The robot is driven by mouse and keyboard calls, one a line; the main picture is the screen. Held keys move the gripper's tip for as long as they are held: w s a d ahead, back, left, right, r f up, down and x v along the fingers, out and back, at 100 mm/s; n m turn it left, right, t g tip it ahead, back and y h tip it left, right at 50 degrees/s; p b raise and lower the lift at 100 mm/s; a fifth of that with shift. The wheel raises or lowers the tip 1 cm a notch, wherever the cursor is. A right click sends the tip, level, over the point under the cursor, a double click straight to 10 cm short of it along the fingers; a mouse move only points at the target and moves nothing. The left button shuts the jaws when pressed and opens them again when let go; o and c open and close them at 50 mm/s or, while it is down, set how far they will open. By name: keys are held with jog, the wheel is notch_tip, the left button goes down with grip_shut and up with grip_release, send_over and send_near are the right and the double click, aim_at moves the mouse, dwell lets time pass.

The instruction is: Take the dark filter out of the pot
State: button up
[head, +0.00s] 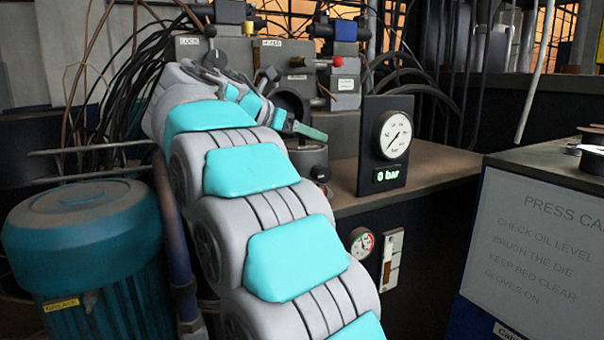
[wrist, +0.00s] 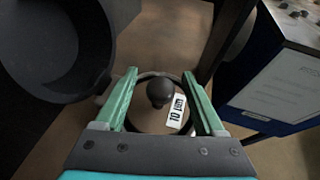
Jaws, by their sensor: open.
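In the wrist view a dark rounded knob (wrist: 160,88) stands at the middle of a round pot (wrist: 146,122) with a thin grey rim. It looks like the top of the dark filter; what lies below it is hidden. In the head view my gripper (head: 304,130) is over a grey cylindrical pot (head: 309,160), partly hidden by my arm; the filter does not show there.
A large dark hollow cylinder (wrist: 62,50) is close on the left in the wrist view. In the head view a gauge panel (head: 386,145) stands right of the pot on the bench (head: 440,168). A grey valve block (head: 290,55) with cables is behind; a teal motor (head: 88,250) is left.

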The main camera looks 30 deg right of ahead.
jog(key=shift+x, duration=1)
grip_shut()
jog(key=shift+r, duration=0.1)
dwell(0.5)
